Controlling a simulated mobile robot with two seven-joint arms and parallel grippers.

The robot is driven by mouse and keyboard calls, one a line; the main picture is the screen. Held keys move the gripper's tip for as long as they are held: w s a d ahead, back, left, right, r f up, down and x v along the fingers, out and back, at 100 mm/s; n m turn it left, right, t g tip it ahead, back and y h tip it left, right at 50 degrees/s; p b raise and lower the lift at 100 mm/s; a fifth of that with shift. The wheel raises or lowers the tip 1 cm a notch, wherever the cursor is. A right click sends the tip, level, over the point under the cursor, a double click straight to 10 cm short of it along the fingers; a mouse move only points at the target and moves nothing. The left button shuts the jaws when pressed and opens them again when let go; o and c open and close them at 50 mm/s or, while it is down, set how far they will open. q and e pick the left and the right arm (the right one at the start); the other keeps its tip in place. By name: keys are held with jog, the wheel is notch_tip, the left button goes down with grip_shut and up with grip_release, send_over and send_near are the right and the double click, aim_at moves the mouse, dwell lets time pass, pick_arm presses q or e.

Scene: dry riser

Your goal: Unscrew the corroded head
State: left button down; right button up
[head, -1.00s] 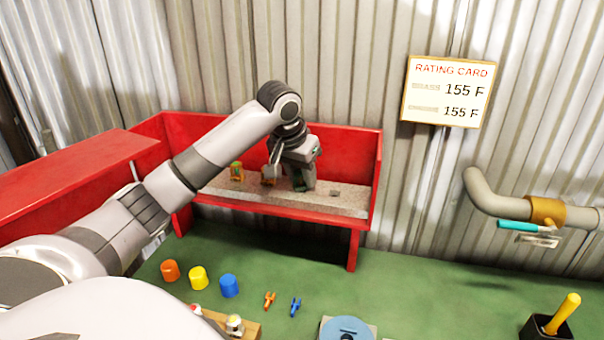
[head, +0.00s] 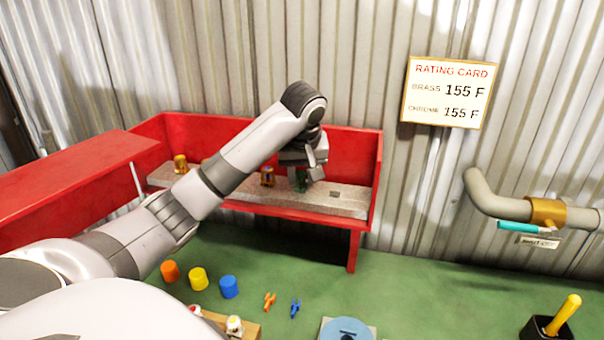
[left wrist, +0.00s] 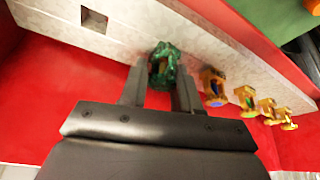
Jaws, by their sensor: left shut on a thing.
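The corroded head, green and rough, stands in the row on the pale stone-like strip; it shows at the fingers in the left wrist view (left wrist: 163,66) and partly hidden in the head view (head: 299,181). My left gripper (left wrist: 160,88) is shut on it, one finger on each side. In the head view the left gripper (head: 308,176) reaches down from above and hides part of it. Whether the head's base is still seated in the strip cannot be told. My right gripper is not in view.
Brass-coloured heads (left wrist: 214,86) stand in a row beside the green one. The strip (head: 345,205) lies in a red trough (head: 368,160); a square opening (left wrist: 94,19) shows in it. A rating card (head: 447,92) hangs on the wall. Coloured caps (head: 198,279) sit in front.

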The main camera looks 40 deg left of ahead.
pick_arm(q)
jog(key=shift+s+n+g, duration=0.1)
jog(key=shift+n+g, duration=0.3)
jog(key=shift+n, duration=0.5)
jog(key=shift+a+n+y, duration=0.15)
jog(key=shift+n+y, duration=0.15)
jog(key=shift+n, duration=0.2)
jog(key=shift+s+n+g, duration=0.1)
jog(key=shift+n+g, duration=0.4)
jog(key=shift+n, duration=0.4)
jog(key=c, duration=0.8)
grip_release()
jog(key=shift+s, duration=0.1)
